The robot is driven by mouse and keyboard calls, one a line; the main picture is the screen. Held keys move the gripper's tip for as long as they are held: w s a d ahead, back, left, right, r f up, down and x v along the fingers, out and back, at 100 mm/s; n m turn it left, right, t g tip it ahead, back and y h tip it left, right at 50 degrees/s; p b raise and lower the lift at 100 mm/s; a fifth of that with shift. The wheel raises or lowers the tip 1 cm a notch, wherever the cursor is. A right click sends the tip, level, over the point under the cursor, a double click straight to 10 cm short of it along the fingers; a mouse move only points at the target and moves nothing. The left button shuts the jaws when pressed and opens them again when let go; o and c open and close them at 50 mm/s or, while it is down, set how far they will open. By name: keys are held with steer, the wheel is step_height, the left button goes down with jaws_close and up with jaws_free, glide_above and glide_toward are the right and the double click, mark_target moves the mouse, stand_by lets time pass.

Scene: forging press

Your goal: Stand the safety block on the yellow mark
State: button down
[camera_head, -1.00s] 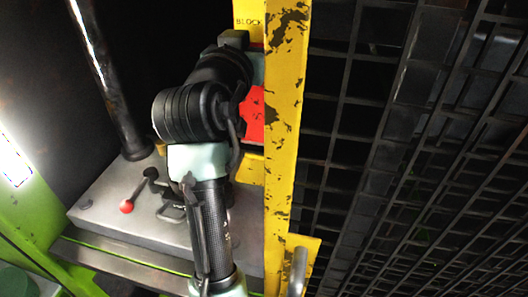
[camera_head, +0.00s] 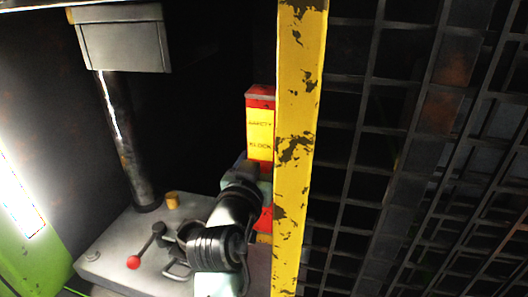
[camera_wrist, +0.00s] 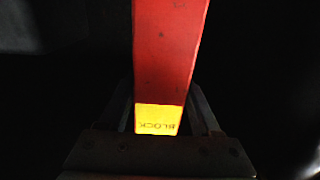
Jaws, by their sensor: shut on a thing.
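The safety block (camera_head: 260,128) is a tall red and yellow post with dark lettering. In the head view it stands about upright just left of a yellow post, with its lower part behind my arm. My gripper (camera_wrist: 160,120) is shut on the block; in the wrist view its dark fingers lie on both sides of the yellow lettered part. The block's red part (camera_wrist: 170,50) runs away from the fingers. In the head view my wrist hides the grip. I cannot make out a yellow floor mark in either view.
A chipped yellow post (camera_head: 297,150) stands close right of the block, with dark mesh (camera_head: 400,150) beyond. On the left are a grey press bed (camera_head: 115,245), a red-knobbed lever (camera_head: 134,262), a small yellow-orange cylinder (camera_head: 172,200) and a dark column (camera_head: 125,140).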

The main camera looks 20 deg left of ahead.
steer(key=shift+r, duration=0.15)
steer(key=shift+c, duration=2.1)
jaws_free()
steer(key=shift+f, duration=0.25)
steer(key=o, duration=0.3)
steer(key=shift+o, duration=0.2)
steer(key=shift+r, duration=0.25)
steer(key=s+b, duration=0.4)
steer(key=s, duration=0.8)
steer(key=shift+s+f, duration=0.1)
